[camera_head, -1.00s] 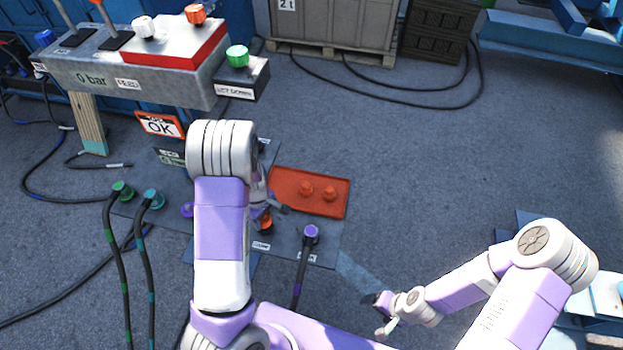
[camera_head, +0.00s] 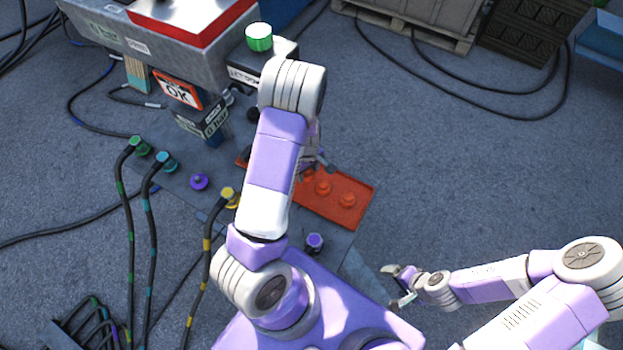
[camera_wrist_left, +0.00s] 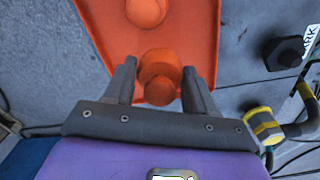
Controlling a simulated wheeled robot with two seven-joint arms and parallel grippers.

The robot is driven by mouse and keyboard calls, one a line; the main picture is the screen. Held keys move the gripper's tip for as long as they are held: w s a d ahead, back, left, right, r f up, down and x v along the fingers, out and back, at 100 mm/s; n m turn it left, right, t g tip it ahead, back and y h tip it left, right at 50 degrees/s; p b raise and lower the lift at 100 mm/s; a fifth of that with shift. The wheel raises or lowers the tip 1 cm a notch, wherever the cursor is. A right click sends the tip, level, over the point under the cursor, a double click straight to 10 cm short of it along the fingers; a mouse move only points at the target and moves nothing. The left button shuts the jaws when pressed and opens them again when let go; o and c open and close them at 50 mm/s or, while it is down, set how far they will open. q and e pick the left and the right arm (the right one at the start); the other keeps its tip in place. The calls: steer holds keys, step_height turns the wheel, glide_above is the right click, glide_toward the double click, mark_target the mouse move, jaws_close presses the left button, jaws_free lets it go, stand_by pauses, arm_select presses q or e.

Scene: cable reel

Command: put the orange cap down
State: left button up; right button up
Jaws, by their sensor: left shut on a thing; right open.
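The orange cap (camera_wrist_left: 158,92) is between the fingers of my left gripper (camera_wrist_left: 156,88) in the left wrist view. The gripper is shut on it, over the orange tray (camera_wrist_left: 192,35). Whether the cap touches the tray is unclear. Another orange cap (camera_wrist_left: 146,11) sits further along the tray. My right gripper (camera_head: 398,285) is open and empty, low at the right.
A yellow plug (camera_head: 229,195) with its cable, a purple-topped fitting (camera_head: 314,242), a purple cap (camera_head: 199,181) and green (camera_head: 136,143) and teal (camera_head: 163,159) plugs stand on the plate.

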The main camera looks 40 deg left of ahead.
mark_target(308, 178)
arm_select(q)
steer(key=shift+w+f+b, duration=0.15)
steer(key=shift+f+b, duration=0.5)
steer(key=shift+f, duration=1.9)
steer(key=shift+f, duration=0.15)
steer(key=o, duration=1.2)
steer(key=shift+c, duration=0.2)
step_height(308, 178, up, 12)
steer(key=p, duration=0.4)
steer(key=shift+f, duration=0.2)
steer(key=shift+r, duration=0.4)
